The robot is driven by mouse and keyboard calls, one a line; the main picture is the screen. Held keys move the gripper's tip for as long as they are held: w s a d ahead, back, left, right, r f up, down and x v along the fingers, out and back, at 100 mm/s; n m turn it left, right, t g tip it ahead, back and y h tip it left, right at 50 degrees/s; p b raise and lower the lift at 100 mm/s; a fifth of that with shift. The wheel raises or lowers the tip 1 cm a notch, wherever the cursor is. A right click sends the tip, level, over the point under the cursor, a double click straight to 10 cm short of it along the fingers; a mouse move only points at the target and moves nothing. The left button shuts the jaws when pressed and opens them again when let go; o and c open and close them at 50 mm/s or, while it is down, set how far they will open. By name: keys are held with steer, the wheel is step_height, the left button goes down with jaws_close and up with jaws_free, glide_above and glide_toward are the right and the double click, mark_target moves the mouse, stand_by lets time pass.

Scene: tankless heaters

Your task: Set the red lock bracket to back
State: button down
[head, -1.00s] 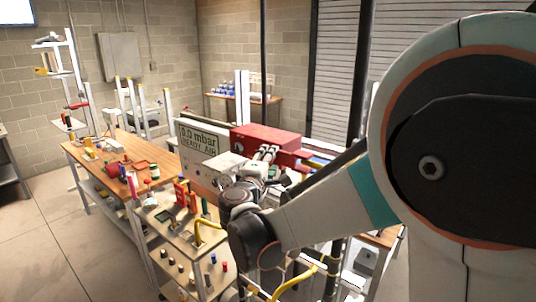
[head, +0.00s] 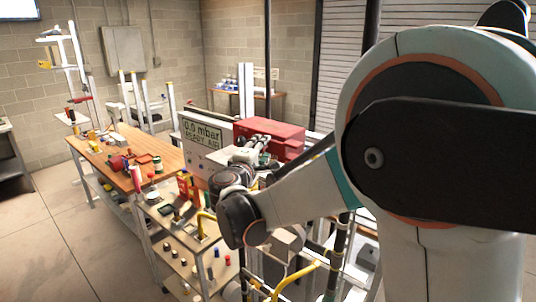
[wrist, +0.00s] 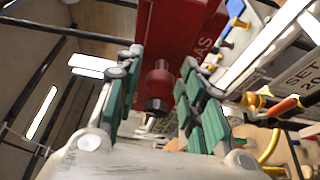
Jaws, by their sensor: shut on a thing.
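A red part with a round boss and a dark end (wrist: 158,80) shows between my fingers in the wrist view; I take it for the red lock bracket. Behind it is a larger red body with white letters (wrist: 185,25), partly cut off. My gripper (wrist: 160,62) has green-padded fingers on either side of the red part and is shut on it; the exact contact is hard to see. In the head view my gripper (head: 262,146) is at the front of a red box (head: 285,133), and the bracket cannot be made out there.
A display panel reading 0.0 mbar (head: 203,132) stands left of the red box. A wooden workbench (head: 150,150) with many small items is at left. A lower shelf cart (head: 180,262) and a yellow hose (head: 292,283) are near my arm. Open floor lies at far left.

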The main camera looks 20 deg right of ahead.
steer(key=shift+s, duration=0.1)
steer(key=c, duration=1.4)
jaws_free()
steer(key=v, duration=0.7)
steer(key=shift+s, duration=0.2)
steer(key=shift+f, duration=0.15)
